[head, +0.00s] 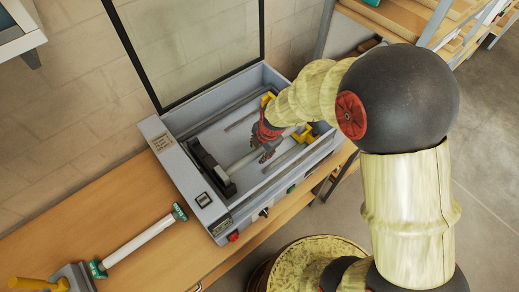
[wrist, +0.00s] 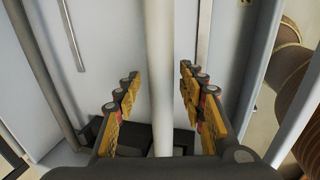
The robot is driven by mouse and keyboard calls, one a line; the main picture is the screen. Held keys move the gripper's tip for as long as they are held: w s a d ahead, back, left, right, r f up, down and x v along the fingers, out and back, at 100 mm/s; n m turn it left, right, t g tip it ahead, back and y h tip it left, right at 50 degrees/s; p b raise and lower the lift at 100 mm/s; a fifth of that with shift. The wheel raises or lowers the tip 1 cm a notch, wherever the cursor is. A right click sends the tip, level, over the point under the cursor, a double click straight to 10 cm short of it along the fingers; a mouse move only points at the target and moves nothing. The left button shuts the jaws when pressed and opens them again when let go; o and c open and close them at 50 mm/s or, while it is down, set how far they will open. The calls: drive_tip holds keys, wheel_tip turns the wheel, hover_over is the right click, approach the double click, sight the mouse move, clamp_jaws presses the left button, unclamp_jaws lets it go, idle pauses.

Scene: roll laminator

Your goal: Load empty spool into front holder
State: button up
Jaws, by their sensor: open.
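A pale bare rod, which looks like the empty spool (head: 239,164), lies inside the open grey laminator (head: 180,172). Its left end is at a black block (head: 207,160); its right end is partly hidden by my gripper. My gripper (head: 268,141) reaches down into the laminator, over the spool. In the wrist view my gripper (wrist: 160,76) is open, with the spool (wrist: 159,40) running between its yellow fingers and a gap on both sides. Yellow holders (head: 304,134) show at the laminator's right side. I cannot tell whether the spool is seated.
A glass lid (head: 190,45) stands open behind. A white roll with green ends (head: 138,240) lies on the wooden bench (head: 120,190) at left, beside a grey tool with a yellow handle (head: 40,284). The laminator walls closely surround my gripper. A rack stands at upper right.

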drive_tip(key=r+p, duration=0.1)
drive_tip(key=p, duration=0.1)
drive_tip(key=shift+r+p, duration=0.3)
drive_tip(key=shift+r, duration=0.05)
drive_tip(key=s+d+r+m+t, duration=0.1)
drive_tip(key=s+d+r+m, duration=0.25)
drive_tip(key=r, duration=0.35)
drive_tip(key=s+d+r+m+b, duration=0.15)
drive_tip(key=r+m, duration=0.25)
drive_tip(key=r, duration=0.4)
drive_tip(key=s+d+r+m+t, duration=0.1)
drive_tip(key=s+d+r+m, duration=0.25)
drive_tip(key=r, duration=0.35)
drive_tip(key=s+d+r+m, duration=0.2)
drive_tip(key=s+r+m, duration=0.1)
drive_tip(key=s+m, duration=0.2)
drive_tip(key=s+d+r+m+t+h, duration=0.1)
drive_tip(key=s+d+r+m, duration=0.2)
drive_tip(key=s+m, duration=0.3)
drive_tip(key=r+m, duration=0.1)
drive_tip(key=m, duration=0.1)
drive_tip(key=shift+s+d+m+h, duration=0.3)
drive_tip(key=shift+d+m, duration=0.05)
drive_tip(key=shift+m, duration=0.05)
drive_tip(key=shift+f, duration=0.1)
